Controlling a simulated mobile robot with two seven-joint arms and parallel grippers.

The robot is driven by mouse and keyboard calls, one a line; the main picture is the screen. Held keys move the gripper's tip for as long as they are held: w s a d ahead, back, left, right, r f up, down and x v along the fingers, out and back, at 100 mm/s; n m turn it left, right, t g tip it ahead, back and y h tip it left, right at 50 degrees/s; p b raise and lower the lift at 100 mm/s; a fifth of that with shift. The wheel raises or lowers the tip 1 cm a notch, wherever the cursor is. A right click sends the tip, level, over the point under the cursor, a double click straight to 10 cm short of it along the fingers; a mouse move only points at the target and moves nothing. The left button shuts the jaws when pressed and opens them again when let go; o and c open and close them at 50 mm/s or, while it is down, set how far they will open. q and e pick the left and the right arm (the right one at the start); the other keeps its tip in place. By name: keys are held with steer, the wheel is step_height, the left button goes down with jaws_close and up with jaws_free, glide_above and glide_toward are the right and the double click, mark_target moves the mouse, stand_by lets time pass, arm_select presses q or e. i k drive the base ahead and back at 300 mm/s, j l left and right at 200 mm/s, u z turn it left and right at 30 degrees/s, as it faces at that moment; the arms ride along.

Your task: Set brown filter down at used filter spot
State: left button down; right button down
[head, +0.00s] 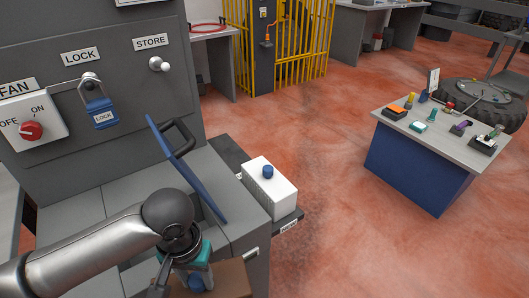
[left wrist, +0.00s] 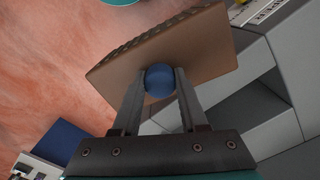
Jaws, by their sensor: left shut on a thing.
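The brown filter (left wrist: 205,45) is a flat brown block with a ridged edge and a round blue knob (left wrist: 159,80). My left gripper (head: 186,280) is shut on the knob, as the left wrist view also shows (left wrist: 159,88). In the head view the filter (head: 228,281) is at the bottom edge, partly cut off, beside the grey cabinet. It appears tilted in the left wrist view. I cannot make out which surface is the used filter spot. A white block with a blue knob (head: 270,191) sits on a dark ledge (head: 232,157) with a small label. My right gripper is not in view.
The grey cabinet (head: 120,25) carries a blue padlock (head: 101,113) and a red fan switch (head: 31,131). A blue panel (head: 190,170) stands tilted near my forearm. A blue bench (head: 415,175) holds small items at right. Red floor between is open.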

mark_target(227, 153)
steer(key=z, duration=1.3)
steer(key=i+l+z, duration=0.15)
steer(key=i+z, duration=0.4)
steer(key=i+u, duration=0.75)
steer(key=i+l+u, duration=0.35)
steer(key=i, duration=0.2)
steer(key=i+j+u, duration=0.2)
steer(key=i+u, duration=0.3)
steer(key=i+j+u, duration=0.1)
steer(key=i+u, duration=0.2)
steer(key=u, duration=0.2)
steer(key=i+l+u, duration=0.1)
steer(key=i+u, duration=0.4)
steer(key=i+j+u, duration=0.15)
steer(key=i+u, duration=0.55)
steer(key=u, duration=0.2)
steer(key=i+u, duration=0.45)
steer(key=k+l, duration=0.05)
